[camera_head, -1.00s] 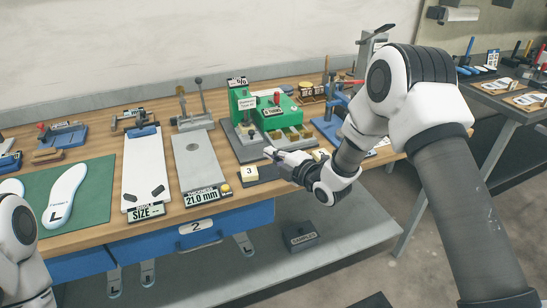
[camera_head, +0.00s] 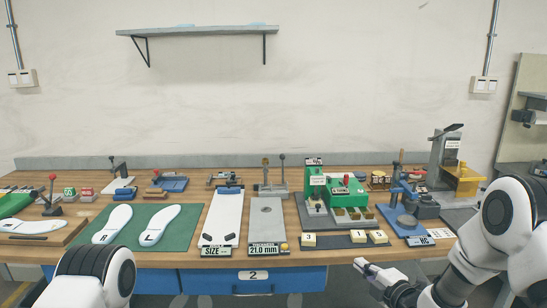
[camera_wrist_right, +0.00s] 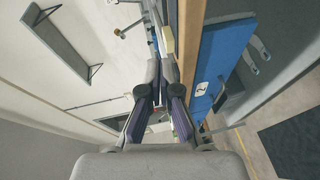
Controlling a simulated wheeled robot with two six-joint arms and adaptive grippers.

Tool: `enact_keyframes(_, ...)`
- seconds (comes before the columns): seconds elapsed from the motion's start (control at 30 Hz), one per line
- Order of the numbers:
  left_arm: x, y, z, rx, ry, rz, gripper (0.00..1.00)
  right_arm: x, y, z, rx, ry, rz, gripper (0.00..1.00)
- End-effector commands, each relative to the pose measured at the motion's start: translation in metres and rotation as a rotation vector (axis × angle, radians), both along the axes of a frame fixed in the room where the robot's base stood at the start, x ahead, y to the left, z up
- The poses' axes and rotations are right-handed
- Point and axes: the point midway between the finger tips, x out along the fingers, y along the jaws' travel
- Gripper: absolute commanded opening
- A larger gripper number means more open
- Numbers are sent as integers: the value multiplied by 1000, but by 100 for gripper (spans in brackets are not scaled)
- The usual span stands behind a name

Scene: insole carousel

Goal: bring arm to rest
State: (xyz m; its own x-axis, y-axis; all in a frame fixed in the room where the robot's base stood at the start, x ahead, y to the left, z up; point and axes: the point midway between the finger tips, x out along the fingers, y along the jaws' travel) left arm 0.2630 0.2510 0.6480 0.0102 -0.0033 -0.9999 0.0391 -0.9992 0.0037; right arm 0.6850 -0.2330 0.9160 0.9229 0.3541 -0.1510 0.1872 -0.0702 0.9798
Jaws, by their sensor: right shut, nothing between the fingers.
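My right gripper (camera_head: 368,272) shows at the lower right of the head view, in front of the bench's front edge and below the tabletop. It is shut and empty. In the right wrist view its two fingers (camera_wrist_right: 160,90) point toward the bench edge and the blue drawer front (camera_wrist_right: 222,60). My right arm (camera_head: 490,235) comes in from the right. My left arm (camera_head: 95,275) shows only as a white and dark joint at the lower left; the left gripper is out of view.
The wooden bench (camera_head: 290,215) holds a green mat (camera_head: 185,236) with two insoles, a white size board (camera_head: 222,215), a grey thickness plate (camera_head: 266,222), a green machine (camera_head: 348,187) and a blue fixture (camera_head: 402,222). A wall shelf (camera_head: 197,32) hangs above. Space before the bench is clear.

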Motion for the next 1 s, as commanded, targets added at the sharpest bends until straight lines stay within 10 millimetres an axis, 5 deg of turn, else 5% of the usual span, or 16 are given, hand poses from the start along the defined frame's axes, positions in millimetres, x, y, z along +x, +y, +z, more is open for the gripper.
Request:
enact_keyframes(0.27,0,0,2,0,-1,0,75,-35,13,-69,-5,149,11,0)
enact_keyframes(0.47,0,0,4,0,0,0,75,-87,17,-137,26,364,-34,0)
enact_keyframes(0.57,0,0,5,0,0,0,75,-132,18,-179,87,544,-102,0)
enact_keyframes(0.73,0,0,7,0,0,0,75,-258,8,-251,285,998,-407,0)
enact_keyframes(0.9,0,0,8,0,0,0,75,-393,-14,-266,582,1364,-1048,0)
enact_keyframes(1.0,0,0,8,0,0,0,75,-420,-22,-262,746,1386,-1349,0)
